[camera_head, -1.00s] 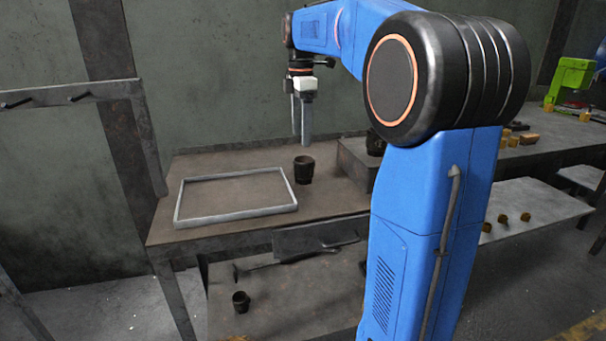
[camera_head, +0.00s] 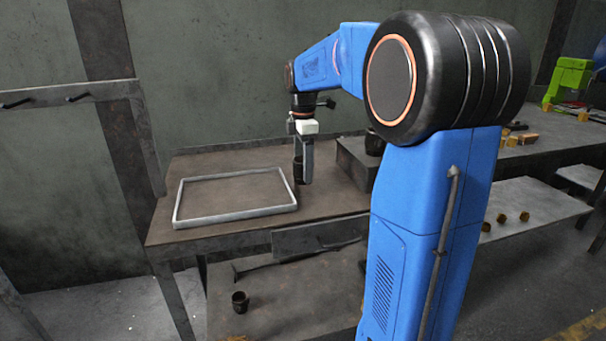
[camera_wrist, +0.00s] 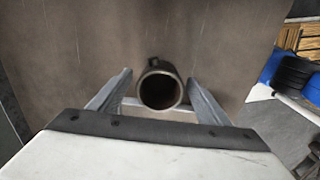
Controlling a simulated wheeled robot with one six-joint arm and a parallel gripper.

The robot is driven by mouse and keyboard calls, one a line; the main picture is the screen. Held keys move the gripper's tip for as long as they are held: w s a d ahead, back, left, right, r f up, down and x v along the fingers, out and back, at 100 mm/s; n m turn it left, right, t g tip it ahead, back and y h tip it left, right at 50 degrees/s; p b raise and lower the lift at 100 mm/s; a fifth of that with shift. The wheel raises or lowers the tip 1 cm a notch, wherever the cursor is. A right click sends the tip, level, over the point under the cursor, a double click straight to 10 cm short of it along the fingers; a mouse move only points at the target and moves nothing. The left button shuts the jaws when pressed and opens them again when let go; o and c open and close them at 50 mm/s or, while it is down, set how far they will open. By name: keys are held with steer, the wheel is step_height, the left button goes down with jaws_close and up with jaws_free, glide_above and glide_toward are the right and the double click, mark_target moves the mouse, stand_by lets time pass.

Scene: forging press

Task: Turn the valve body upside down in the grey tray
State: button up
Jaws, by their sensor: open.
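The valve body (camera_head: 297,172) is a dark, round, cup-like piece standing on the table just right of the grey tray. In the head view my gripper's finger hides much of it. In the wrist view its open round end (camera_wrist: 159,90) faces the camera, with a small lug at its upper edge. My gripper (camera_head: 303,175) points down at it, fingers open, one on each side. In the wrist view gaps show between the valve body and both fingers (camera_wrist: 160,100). The grey tray (camera_head: 235,217) is a shallow rectangular frame, empty, on the left of the table.
A dark block (camera_head: 355,158) with another dark cup-like piece (camera_head: 375,143) stands right of my gripper. A similar piece (camera_head: 240,302) is on the lower shelf. A rack (camera_head: 70,94) stands at the left. The table behind the tray is clear.

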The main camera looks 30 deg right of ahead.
steer(key=shift+c, duration=0.6)
steer(key=c, duration=1.5)
